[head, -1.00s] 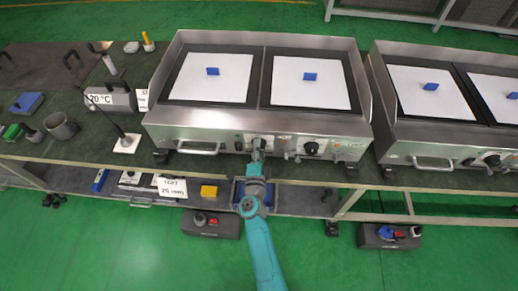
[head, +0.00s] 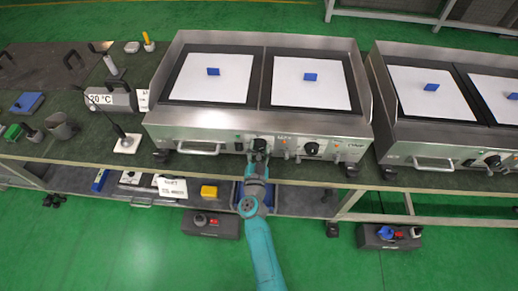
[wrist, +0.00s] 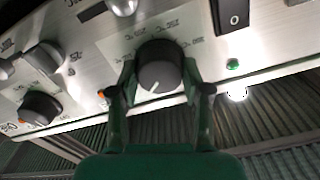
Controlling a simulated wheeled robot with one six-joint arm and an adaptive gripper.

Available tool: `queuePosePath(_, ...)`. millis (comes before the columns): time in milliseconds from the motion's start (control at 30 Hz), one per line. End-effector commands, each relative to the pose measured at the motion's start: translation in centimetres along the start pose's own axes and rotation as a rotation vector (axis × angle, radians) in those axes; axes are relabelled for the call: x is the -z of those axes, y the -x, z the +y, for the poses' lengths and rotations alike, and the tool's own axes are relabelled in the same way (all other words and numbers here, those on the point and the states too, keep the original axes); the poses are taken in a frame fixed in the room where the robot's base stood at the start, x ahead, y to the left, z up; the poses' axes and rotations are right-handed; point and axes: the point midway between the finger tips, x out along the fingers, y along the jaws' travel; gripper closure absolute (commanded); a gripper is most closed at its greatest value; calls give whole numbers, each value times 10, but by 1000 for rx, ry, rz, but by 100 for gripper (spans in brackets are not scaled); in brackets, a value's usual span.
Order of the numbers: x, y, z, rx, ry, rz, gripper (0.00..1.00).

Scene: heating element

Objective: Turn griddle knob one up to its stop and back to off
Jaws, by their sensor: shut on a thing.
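The griddle knob (wrist: 160,68) is a round dark knob with a white pointer line, in the upper middle of the wrist view. The pointer line points down and slightly left there. My gripper (wrist: 160,88) is shut on this knob, with one finger on each side of it. In the head view my gripper (head: 258,156) meets the front panel of the near griddle (head: 215,135) at its left dark knob (head: 260,144). The gripper partly hides the knob there. Which printed mark the pointer matches is too blurred to tell.
A second dark knob (head: 312,149) sits to the right on the same panel. In the wrist view a black rocker switch (wrist: 233,16) and a green lamp (wrist: 232,64) lie right of the gripped knob. A drawer handle (head: 200,149) sticks out at the left.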

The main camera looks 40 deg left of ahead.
Motion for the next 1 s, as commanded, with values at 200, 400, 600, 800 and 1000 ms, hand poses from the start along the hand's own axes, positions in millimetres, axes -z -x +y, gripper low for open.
queuePosePath(200, -1, 0, 0, 0, 204, -2, 87)
queuePosePath(400, -1, 0, -1, 1, 394, -2, 87)
queuePosePath(600, -1, 0, -1, 1, 575, -2, 87)
queuePosePath(800, -2, 0, -2, 1, 727, -2, 87)
queuePosePath(1000, -2, 0, -2, 1, 835, -2, 87)
